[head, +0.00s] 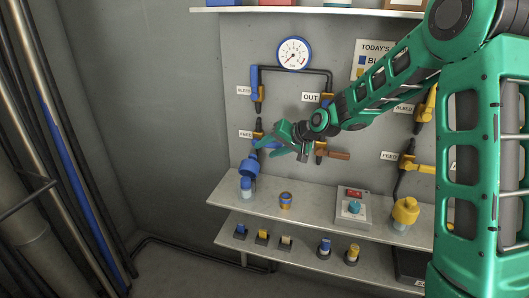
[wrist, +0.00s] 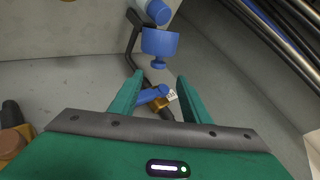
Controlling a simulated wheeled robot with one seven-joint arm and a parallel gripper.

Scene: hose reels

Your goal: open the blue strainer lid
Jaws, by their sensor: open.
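The blue strainer (head: 249,168) hangs on the pipe at the lower left of the wall panel, above the shelf. In the wrist view its wide blue cup-shaped part (wrist: 160,43) with a small knob (wrist: 158,64) shows at the top centre, beside a blue rounded part (wrist: 156,10). I cannot tell exactly where the lid meets the body. My gripper (head: 265,148) is up and to the right of the strainer in the head view. In the wrist view my gripper (wrist: 155,83) is open and empty, its fingers apart from the strainer.
A blue valve lever (wrist: 152,95) on a brass valve (wrist: 161,103) shows between my fingers, apparently beyond them. A yellow strainer (head: 405,210) is at right.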

